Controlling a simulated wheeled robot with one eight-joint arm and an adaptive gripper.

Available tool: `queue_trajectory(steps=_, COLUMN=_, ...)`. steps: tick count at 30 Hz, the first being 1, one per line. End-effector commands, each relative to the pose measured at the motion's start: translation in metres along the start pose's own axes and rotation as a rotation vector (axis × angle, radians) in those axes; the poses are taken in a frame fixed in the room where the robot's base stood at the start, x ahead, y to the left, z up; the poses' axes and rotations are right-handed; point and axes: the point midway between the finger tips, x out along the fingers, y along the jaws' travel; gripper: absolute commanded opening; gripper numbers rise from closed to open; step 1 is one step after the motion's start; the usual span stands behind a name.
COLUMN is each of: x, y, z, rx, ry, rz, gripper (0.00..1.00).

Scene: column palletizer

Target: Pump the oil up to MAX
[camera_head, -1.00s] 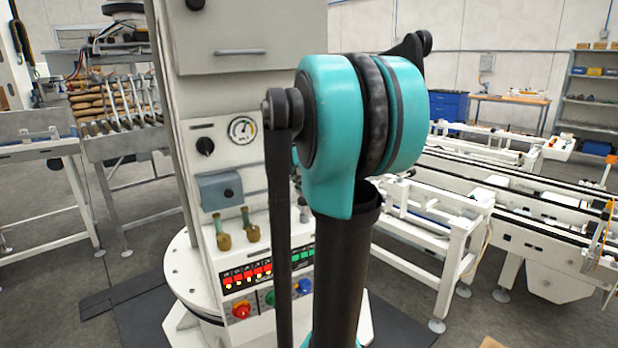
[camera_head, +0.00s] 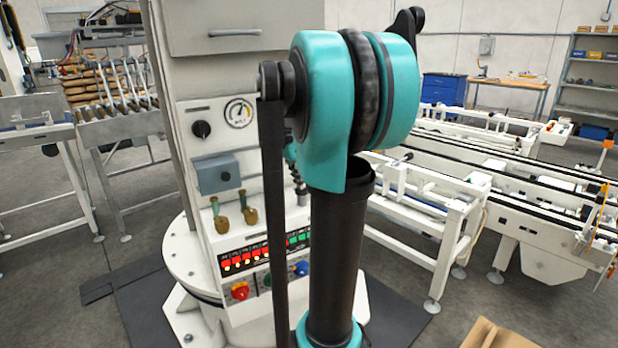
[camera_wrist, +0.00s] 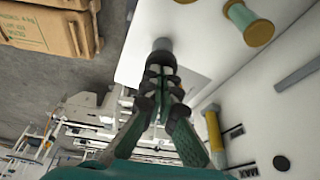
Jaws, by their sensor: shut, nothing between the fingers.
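In the wrist view my gripper (camera_wrist: 162,72) is shut with nothing between its fingers. Its fingertips are at a grey round-ended knob (camera_wrist: 163,45) on the white machine; I cannot tell whether they touch. A yellow oil tube (camera_wrist: 213,132) stands right of the fingers, beside a MAX label (camera_wrist: 243,172) and another small label. The exact oil level is not clear. In the head view the fingers (camera_head: 300,190) point down in front of the white column machine (camera_head: 212,170), mostly hidden by my arm.
Two brass-coloured fittings (camera_head: 249,212) stand on the ledge left of my arm. A round gauge (camera_head: 238,113), a black knob (camera_head: 201,129) and a row of lit buttons (camera_head: 245,262) are on the panel. White conveyors (camera_head: 500,180) stand at right. Brown sacks (camera_wrist: 40,28) show in the wrist view.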

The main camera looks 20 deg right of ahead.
Motion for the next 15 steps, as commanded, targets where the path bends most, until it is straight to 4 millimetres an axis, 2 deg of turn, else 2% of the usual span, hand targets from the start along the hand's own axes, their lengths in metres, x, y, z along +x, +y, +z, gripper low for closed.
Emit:
queue_trajectory(steps=4, x=-0.001, y=0.000, z=0.000, rx=0.000, ry=0.000, rz=0.000, gripper=0.00)
queue_trajectory(steps=8, x=-0.013, y=0.001, z=0.000, rx=-0.001, ry=-0.001, rz=-0.001, gripper=0.00)
queue_trajectory(steps=15, x=-0.059, y=0.002, z=-0.001, rx=-0.001, ry=0.000, rz=-0.002, gripper=0.00)
